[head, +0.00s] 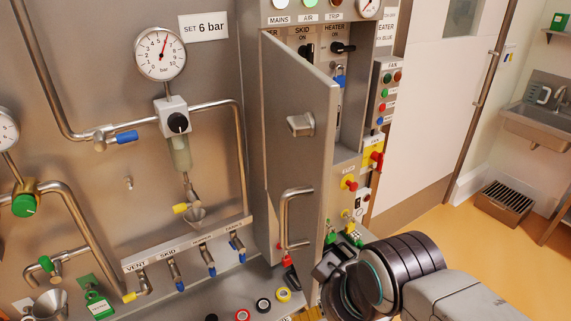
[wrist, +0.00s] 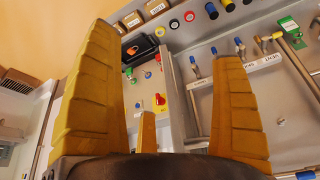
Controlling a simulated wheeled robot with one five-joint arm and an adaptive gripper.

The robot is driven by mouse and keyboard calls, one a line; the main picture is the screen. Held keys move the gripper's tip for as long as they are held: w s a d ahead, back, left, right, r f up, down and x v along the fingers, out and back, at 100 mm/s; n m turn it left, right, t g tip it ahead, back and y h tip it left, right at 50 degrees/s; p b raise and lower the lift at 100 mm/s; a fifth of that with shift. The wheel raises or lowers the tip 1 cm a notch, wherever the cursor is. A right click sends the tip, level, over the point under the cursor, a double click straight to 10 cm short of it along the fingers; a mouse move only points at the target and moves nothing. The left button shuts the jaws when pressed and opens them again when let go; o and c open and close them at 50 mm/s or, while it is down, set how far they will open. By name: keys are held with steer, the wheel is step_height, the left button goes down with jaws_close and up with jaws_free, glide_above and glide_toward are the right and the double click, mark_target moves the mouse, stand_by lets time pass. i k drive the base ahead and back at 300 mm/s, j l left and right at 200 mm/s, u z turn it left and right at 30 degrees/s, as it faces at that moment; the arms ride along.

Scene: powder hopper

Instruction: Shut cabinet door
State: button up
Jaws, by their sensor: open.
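The cabinet door (head: 300,150) is a grey metal panel standing open in the head view, its free edge swung out toward me. Its outer face carries a bar handle (head: 290,215) low down and a square latch (head: 301,124) higher up. The open cabinet (head: 348,150) shows to its right, with black switches and a blue padlock. My gripper (wrist: 165,55) is open, its yellow fingers spread wide with nothing between them in the wrist view. In the head view my wrist is low, to the right of the door's bottom; whether the fingers touch the door is hidden.
Valves labelled VENT and SKID (head: 180,272) and a pressure gauge (head: 159,54) are on the panel to the left. Coloured round pieces (head: 263,305) lie on the ledge below. Open floor (head: 450,240) and a sink (head: 540,120) are at the right.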

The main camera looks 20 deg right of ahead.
mark_target(299, 169)
steer(key=j+u, duration=0.35)
steer(key=j, duration=0.45)
steer(key=j+u, duration=0.3)
steer(key=j, duration=0.55)
steer(key=j+u, duration=0.35)
steer(key=j, duration=0.45)
steer(key=i, duration=0.1)
